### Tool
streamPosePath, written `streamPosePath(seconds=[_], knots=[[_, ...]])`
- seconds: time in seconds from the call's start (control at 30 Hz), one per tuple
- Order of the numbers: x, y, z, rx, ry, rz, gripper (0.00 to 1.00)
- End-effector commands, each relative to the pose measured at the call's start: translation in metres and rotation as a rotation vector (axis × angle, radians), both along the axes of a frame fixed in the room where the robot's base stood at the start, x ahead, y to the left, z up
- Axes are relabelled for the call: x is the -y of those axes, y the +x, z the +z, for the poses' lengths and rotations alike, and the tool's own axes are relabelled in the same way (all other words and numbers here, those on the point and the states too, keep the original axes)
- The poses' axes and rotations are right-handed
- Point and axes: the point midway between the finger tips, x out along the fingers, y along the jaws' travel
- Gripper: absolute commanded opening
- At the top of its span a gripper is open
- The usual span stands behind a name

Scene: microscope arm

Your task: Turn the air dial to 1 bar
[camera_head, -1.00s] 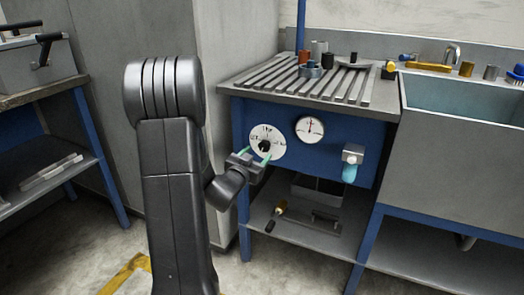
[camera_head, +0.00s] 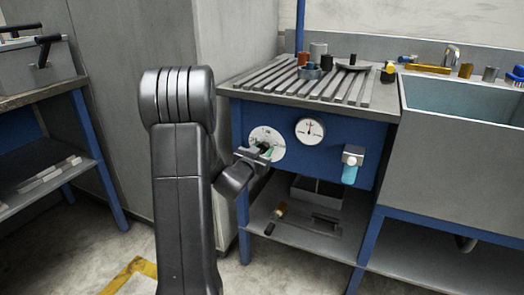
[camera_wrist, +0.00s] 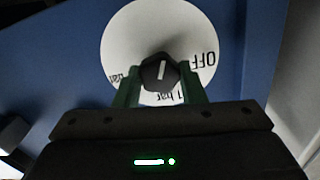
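The air dial (camera_head: 277,136) is a round white plate on the blue front panel; its black knob (camera_wrist: 160,73) has a white mark. In the wrist view the dial face (camera_wrist: 125,40) shows "OFF" at the right, "1 bar" below the knob, partly covered, and another "bar" label at the left. The mark stands nearly upright in that picture; I cannot tell which end points. My gripper (camera_wrist: 160,80) has its green fingers on both sides of the knob, and they appear closed against it. In the head view my gripper (camera_head: 265,151) covers the dial's lower part.
A pressure gauge (camera_head: 310,131) sits right of the dial, its needle about upright. Further right is a tap-like fitting with a teal end (camera_head: 349,174). Below is a shelf (camera_head: 290,239) with a grey bin. The ribbed worktop (camera_head: 300,90) overhangs the panel.

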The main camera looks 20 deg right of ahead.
Motion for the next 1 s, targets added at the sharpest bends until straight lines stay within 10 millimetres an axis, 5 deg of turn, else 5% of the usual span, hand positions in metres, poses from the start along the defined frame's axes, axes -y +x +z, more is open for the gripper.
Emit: streamPosePath(seconds=[0.47,0.5,0.57,1.0], knots=[[0.0001,0.0002,-0.0003,-0.056,-0.048,-0.001,0.14],[0.0001,0.0002,-0.0003,-0.056,-0.048,-0.001,0.45],[0.0001,0.0002,-0.0002,-0.056,-0.048,-0.001,0.56],[-0.0084,-0.0062,0.0007,-0.056,-0.047,0.000,0.59]])
